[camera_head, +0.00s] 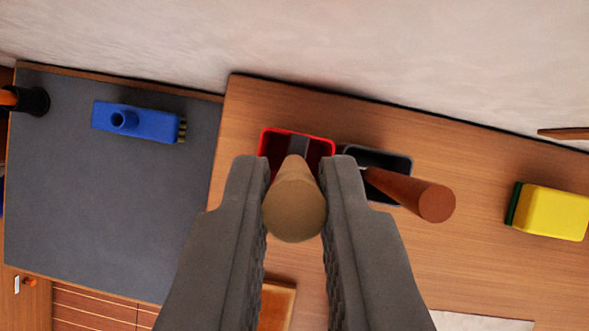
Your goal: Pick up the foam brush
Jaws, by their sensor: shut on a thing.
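The foam brush appears to be the tool with the tan, rounded handle (295,205). It is between the two grey fingers of my gripper (298,172), with its handle end toward the camera. A narrow dark grey part shows at its far end, over the red container (298,133). The rest of its head is hidden behind the handle and fingers. My gripper is shut on the handle. I cannot tell whether the head touches the container.
A dark container (392,160) with a brown-handled tool (425,196) stands close on the right. A yellow sponge (553,211) lies farther right. A blue brush (135,121) lies on the grey mat (110,210) at left, near a black-and-orange object (30,100). A pale wall runs behind.

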